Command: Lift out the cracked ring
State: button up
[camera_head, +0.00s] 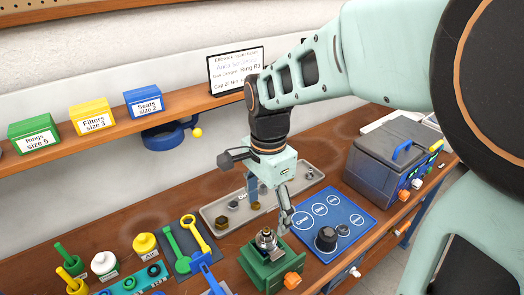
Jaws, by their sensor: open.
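A small metal regulator body (265,240) stands upright in a green vise (262,271) with an orange knob, at the bottom middle of the head view. I cannot make out a cracked ring; the inside of the body is too small to see. My gripper (270,206) points down above and slightly behind the body. Its fingers are apart, and I see nothing held between them. One fingertip is close to the body's upper right in the picture; I cannot tell whether they touch.
A blue mat (308,220) with white circles holds a black cap (326,239) right of the vise. A grey tray (219,211) with small parts lies behind. Tools and bottles stand left. A grey box (385,165) stands right. Labelled bins (90,117) line the shelf.

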aim_at(267, 228)
jog(key=shift+f+b, duration=3.2)
jog(key=shift+f, duration=1.1)
jog(key=c, duration=1.5)
jog(key=shift+o, duration=0.2)
jog(key=o, duration=1.5)
jog(key=shift+c, duration=0.2)
jog(key=shift+r, duration=0.25)
jog(key=shift+c, duration=0.2)
